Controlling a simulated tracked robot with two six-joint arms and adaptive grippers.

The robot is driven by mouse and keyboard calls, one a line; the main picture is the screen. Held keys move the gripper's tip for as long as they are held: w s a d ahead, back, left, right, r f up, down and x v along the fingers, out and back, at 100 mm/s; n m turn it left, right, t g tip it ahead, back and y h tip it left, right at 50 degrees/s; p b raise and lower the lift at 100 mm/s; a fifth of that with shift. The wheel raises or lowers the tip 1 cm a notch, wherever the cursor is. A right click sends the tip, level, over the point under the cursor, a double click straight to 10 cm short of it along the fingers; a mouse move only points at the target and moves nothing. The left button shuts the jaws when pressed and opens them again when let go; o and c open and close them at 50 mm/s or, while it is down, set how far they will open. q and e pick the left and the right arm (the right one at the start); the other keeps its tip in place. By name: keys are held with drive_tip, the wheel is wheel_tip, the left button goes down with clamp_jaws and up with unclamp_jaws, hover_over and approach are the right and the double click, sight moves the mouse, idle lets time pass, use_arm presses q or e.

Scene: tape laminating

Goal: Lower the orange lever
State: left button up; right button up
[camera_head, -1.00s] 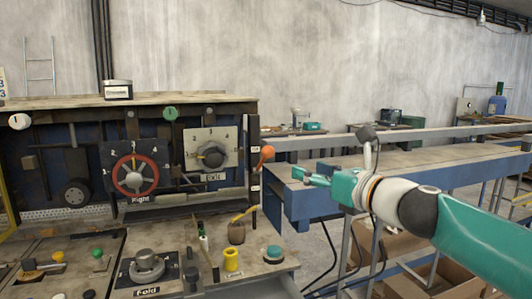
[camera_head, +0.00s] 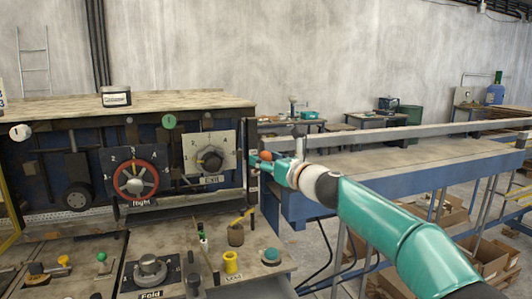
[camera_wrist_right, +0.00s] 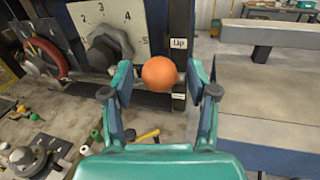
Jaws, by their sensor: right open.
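The orange lever's round knob (camera_wrist_right: 159,73) shows in the right wrist view, between the two open fingers of my right gripper (camera_wrist_right: 160,80). A thin rod runs left from the knob, and an "Up" label stands on the dark post above it. In the head view the knob (camera_head: 266,156) shows just behind my right gripper (camera_head: 262,164), which reaches in from the right at the machine's right edge. The fingers stand apart on both sides of the knob; contact cannot be told. My left gripper is not in view.
The machine panel carries a red wheel (camera_head: 135,180) and a grey exit dial (camera_head: 210,159) left of the lever. A yellow knob (camera_head: 231,262) and a teal button (camera_head: 271,256) stand on the bench below. A blue conveyor table (camera_head: 400,175) extends to the right.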

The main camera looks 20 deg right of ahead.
drive_tip(key=shift+w+a, duration=0.1)
drive_tip(key=shift+w, duration=0.2)
drive_tip(key=shift+c, duration=0.4)
clamp_jaws()
